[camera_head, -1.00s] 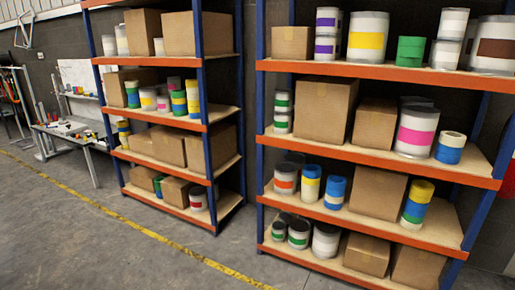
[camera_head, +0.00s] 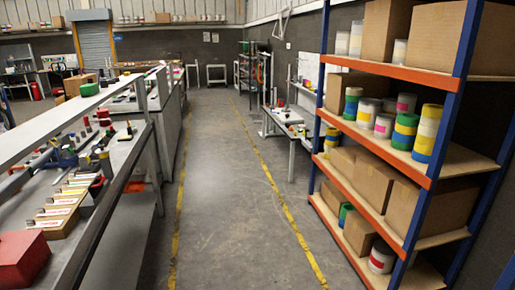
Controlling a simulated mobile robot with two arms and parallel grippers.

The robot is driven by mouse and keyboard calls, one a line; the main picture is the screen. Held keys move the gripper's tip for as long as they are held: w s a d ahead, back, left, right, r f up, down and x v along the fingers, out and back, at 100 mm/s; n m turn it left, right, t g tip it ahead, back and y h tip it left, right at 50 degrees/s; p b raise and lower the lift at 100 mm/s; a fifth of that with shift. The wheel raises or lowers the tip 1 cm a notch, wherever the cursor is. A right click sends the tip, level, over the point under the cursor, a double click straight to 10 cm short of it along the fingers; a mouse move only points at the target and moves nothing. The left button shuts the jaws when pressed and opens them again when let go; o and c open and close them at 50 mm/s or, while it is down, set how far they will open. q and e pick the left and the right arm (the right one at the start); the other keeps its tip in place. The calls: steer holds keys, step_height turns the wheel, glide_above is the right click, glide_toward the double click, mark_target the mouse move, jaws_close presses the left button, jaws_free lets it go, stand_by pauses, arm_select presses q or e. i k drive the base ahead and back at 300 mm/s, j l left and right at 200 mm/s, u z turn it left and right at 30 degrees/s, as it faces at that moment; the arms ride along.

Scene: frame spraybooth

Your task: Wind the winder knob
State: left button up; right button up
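I cannot make out a winder knob in the head view. Small tools and fittings crowd the long workbench (camera_head: 150,150) on the left, among them a blue device (camera_head: 66,158) too small to identify. A red box (camera_head: 22,258) sits at the bench's near end. Neither of my grippers is in view.
A clear aisle (camera_head: 215,180) with yellow floor lines runs ahead between the bench and a blue-and-orange shelf rack (camera_head: 380,148) of boxes and paint cans. A smaller work table (camera_head: 287,125) stands beyond the rack. A roller door (camera_head: 93,45) is at the back left.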

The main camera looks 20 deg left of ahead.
mark_target(102, 151)
steer(key=i+j+u, duration=0.25)
steer(key=i, duration=0.45)
steer(key=i+u, duration=0.25)
steer(key=i, duration=0.4)
